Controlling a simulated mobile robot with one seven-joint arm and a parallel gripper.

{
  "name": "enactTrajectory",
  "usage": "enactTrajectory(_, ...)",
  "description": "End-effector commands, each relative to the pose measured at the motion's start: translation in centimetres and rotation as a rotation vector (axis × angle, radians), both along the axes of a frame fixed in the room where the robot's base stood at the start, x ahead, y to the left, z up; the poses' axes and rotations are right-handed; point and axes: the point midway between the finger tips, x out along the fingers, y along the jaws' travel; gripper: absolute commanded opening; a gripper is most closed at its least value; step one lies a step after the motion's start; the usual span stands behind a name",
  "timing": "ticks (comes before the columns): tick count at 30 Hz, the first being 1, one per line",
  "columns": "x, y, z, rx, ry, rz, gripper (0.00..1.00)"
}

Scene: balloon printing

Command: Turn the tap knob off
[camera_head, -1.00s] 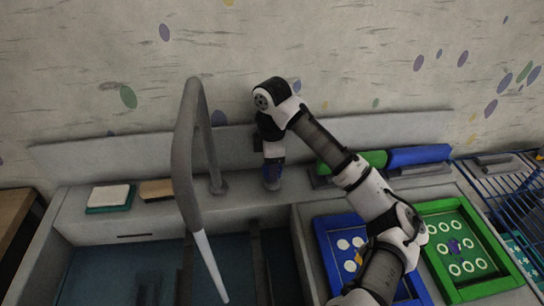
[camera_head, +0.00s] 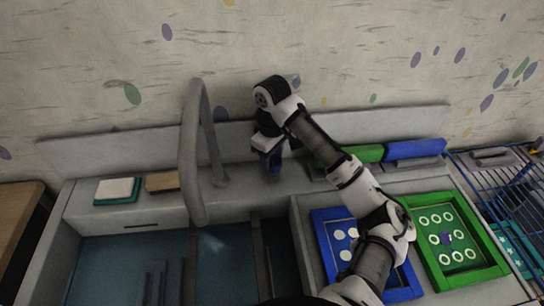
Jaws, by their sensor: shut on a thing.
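The grey tap (camera_head: 191,160) arches up from the back ledge of the sink, and its spout opens over the basin. No water stream shows under the spout now. The tap knob (camera_head: 274,166) is a small blue piece on the ledge to the right of the tap's base, mostly hidden by my gripper. My gripper (camera_head: 271,156) reaches down onto the knob from above and is shut on it. The fingertips are dark and small, so their exact contact is hard to see.
The sink basin (camera_head: 120,262) lies in front, with a faint pale patch under the spout. Blue (camera_head: 322,250) and green (camera_head: 486,240) framed screens lie at the right. Green and blue rolls lie behind them. A wire rack (camera_head: 500,185) stands far right. Sponge-like blocks (camera_head: 117,189) sit left.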

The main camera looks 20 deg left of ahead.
Motion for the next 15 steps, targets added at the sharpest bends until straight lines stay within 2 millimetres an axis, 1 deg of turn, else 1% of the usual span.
enactTrajectory(6, 0.05, -0.04, 0.05, -0.001, -0.002, -0.038, 0.25)
enactTrajectory(15, 0.05, -0.04, 0.06, 0.001, -0.001, -0.043, 0.25)
